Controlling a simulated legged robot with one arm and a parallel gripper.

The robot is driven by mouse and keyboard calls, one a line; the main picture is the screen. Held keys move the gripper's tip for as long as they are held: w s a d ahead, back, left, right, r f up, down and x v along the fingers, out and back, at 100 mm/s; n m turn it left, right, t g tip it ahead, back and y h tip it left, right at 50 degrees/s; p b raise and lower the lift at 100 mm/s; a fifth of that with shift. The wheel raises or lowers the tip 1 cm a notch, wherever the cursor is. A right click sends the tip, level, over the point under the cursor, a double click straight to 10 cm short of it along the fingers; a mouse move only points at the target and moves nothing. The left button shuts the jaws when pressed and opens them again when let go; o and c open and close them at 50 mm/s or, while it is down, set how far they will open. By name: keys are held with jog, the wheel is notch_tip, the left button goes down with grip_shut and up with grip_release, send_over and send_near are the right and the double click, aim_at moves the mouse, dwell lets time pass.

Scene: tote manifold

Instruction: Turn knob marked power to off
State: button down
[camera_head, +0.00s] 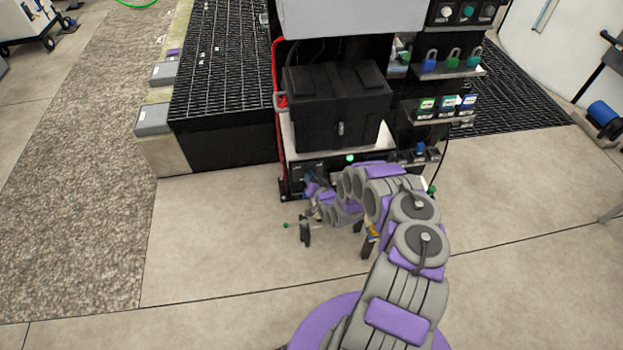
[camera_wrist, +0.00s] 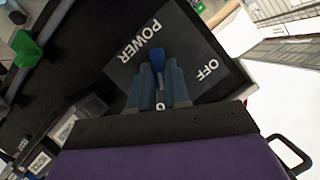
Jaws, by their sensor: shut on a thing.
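The power knob (camera_wrist: 157,62) is blue and sits on a dark plate (camera_wrist: 193,38) lettered POWER and OFF in the wrist view. Another label below it is mostly hidden by my fingers. My gripper (camera_wrist: 159,80) has its two blue-grey fingers on either side of the knob, closed on it. The knob's blue tip shows between and beyond the fingers. The OFF lettering lies to the right of the knob, POWER to the upper left. In the head view, my gripper (camera_head: 313,188) is at the low front panel of the stand, and the knob is hidden there.
A black box (camera_head: 338,105) stands on the shelf above the panel. Several padlocks and small labelled boxes (camera_head: 446,106) are on the right side of the stand. A grated platform (camera_head: 222,60) is to the left. The concrete floor (camera_head: 215,240) in front is mostly clear.

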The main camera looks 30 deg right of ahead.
jog(key=shift+w+a+f+n+g+h+b, duration=0.1)
jog(key=shift+a+n+g+h+b, duration=0.15)
jog(key=shift+n+h, duration=1.2)
jog(key=shift+w+a+n+g+h+b, duration=0.25)
jog(key=shift+n+h, duration=0.65)
jog(key=shift+n, duration=1.2)
jog(key=shift+s+a+f+n+g+h+b, duration=0.15)
jog(key=shift+a+n+g+h, duration=0.15)
jog(key=shift+n+h, duration=1.15)
jog(key=shift+r+n+y, duration=0.1)
jog(key=shift+n+y, duration=0.2)
jog(key=shift+n, duration=0.1)
jog(key=c, duration=1.1)
grip_release()
jog(key=p+v, duration=0.2)
jog(key=v, duration=1.5)
jog(key=shift+a, duration=0.2)
